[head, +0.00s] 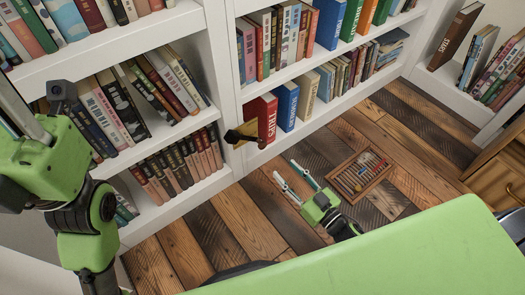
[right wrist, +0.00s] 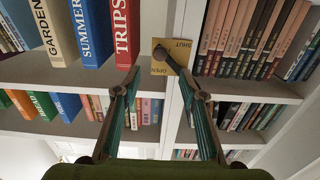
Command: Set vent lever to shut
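The vent lever (head: 236,137) is a dark handle on a small yellow plate (head: 252,127), fixed to the white upright between two bookcases. In the right wrist view the plate (right wrist: 172,61) shows upside-down, with the words SHUT and OPEN; the dark lever (right wrist: 162,54) crosses it. I cannot tell for sure which word the lever points to. My right gripper (head: 287,174) is open and empty, its fingers pointing toward the bookcase, apart from the lever in the head view. Its fingers (right wrist: 159,74) spread below the plate in the wrist view.
Shelves of books flank the lever, with the red TRIPS book (head: 261,118) close beside it. A wooden tray (head: 359,174) with small items lies beyond my right gripper. A wooden cabinet (head: 500,185) stands at the right.

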